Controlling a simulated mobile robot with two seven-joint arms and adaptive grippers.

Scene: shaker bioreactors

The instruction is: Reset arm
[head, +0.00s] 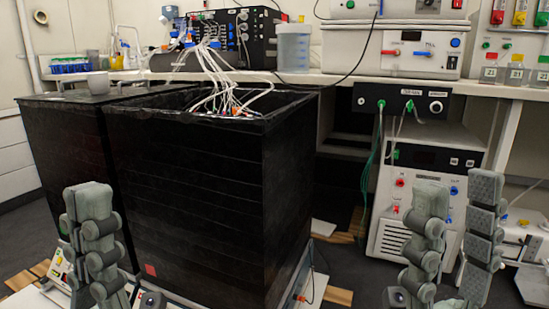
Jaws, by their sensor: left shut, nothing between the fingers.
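My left gripper (89,203) is at the lower left, in front of the black boxes, with its grey fingers pointing up. Its fingers are together and hold nothing. My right gripper (459,193) is at the lower right, in front of the white floor-standing unit. Its two grey fingers point up and stand apart, with nothing visible between them. Both grippers are below the bench top in the picture. The arms behind them are mostly out of view.
A large black open-topped box (190,200) with white tubes running into it fills the middle left. A white unit (405,215) stands under the bench (340,80). Dark floor shows between.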

